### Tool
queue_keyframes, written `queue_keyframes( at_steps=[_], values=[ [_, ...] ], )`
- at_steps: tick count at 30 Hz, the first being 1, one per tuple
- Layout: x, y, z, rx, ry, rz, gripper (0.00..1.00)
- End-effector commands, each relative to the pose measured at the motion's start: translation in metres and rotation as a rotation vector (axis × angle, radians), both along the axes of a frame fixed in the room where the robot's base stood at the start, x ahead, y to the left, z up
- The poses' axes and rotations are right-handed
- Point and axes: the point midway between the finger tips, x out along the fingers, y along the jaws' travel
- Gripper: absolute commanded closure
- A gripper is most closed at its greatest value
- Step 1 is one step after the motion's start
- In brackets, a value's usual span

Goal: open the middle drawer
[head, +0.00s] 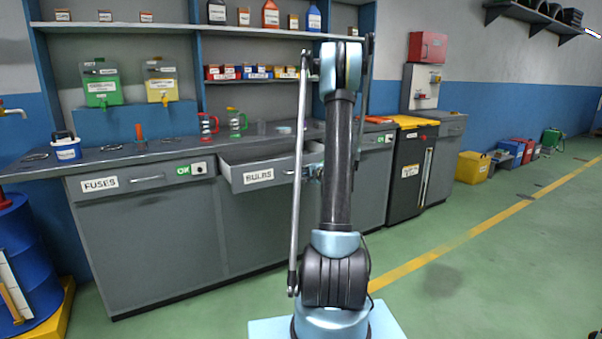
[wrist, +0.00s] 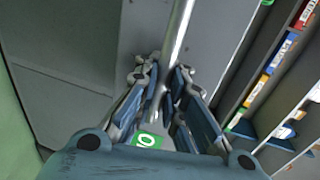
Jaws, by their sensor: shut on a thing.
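The middle drawer (head: 258,176), labelled BULBS, is pulled partway out from the grey workbench in the head view. Its open top shows behind the front panel. Its pale bar handle (wrist: 181,32) crosses the top of the wrist view. My gripper (wrist: 164,82) is shut on the handle, with one finger on each side of it. In the head view my gripper (head: 314,168) is at the right end of the drawer front, mostly hidden by my arm.
A shut drawer labelled FUSES (head: 128,180) is to the left, and another drawer (head: 377,139) is to the right. The benchtop (head: 110,155) holds bottles and tools. A dark cabinet with a yellow top (head: 412,170) stands further right. A blue barrel (head: 22,255) is at far left. Green floor is clear in front.

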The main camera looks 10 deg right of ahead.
Motion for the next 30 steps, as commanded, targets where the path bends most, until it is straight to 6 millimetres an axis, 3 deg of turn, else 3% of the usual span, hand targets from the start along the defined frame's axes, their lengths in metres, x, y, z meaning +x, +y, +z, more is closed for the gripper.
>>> queue_keyframes(
  at_steps=[11,12,15,25,30],
  values=[
    [-0.004,0.013,0.0,0.003,0.002,0.022,1.0],
    [-0.004,0.013,0.0,0.003,0.002,0.023,0.86],
    [-0.004,0.013,0.0,0.003,0.002,0.022,0.69],
    [-0.004,0.01,0.0,0.002,0.002,0.017,0.69],
    [-0.016,0.004,0.003,0.002,0.002,0.015,0.69]
  ],
)
